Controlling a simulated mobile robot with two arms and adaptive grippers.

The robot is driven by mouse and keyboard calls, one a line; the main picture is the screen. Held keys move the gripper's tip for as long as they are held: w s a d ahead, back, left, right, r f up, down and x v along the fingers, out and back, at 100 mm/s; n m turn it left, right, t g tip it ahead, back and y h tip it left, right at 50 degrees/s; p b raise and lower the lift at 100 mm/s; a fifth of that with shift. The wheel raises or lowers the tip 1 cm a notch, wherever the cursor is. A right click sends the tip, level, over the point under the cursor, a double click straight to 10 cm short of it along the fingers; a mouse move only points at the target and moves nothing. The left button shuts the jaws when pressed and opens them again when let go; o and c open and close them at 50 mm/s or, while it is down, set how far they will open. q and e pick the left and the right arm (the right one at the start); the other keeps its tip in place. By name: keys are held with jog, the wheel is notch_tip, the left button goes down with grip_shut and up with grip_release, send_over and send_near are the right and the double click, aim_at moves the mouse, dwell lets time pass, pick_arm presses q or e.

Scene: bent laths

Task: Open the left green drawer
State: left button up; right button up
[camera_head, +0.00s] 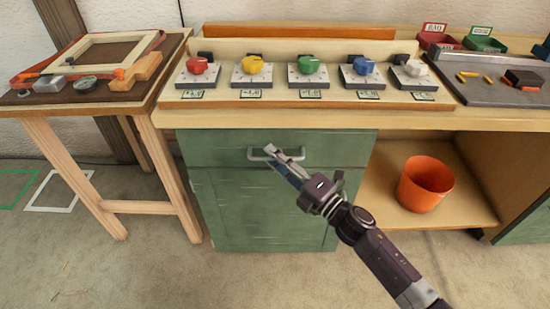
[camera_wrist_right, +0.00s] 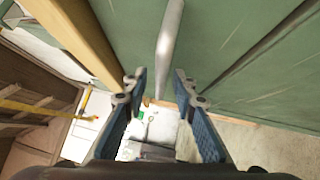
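The left green drawer (camera_head: 218,150) is the upper front of the green cabinet under the bench, and it looks shut. Its grey bar handle (camera_head: 258,153) is partly covered by my right gripper (camera_head: 283,157), which reaches it from the lower right. In the right wrist view the handle (camera_wrist_right: 170,35) runs lengthwise between the two blue fingers of my right gripper (camera_wrist_right: 158,76). The fingers stand apart, with visible gaps beside the bar, so the gripper is open around or just short of the handle; the exact depth is unclear. My left gripper is not in view.
A green cabinet door (camera_head: 260,215) lies below the drawer. The bench edge (camera_head: 320,120) juts out above. A wooden side table (camera_head: 150,95) stands close on the left, and an orange bucket (camera_head: 425,185) sits on the shelf at right. The floor in front is clear.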

jog(key=shift+c, duration=0.2)
grip_shut()
jog(key=shift+f, duration=0.1)
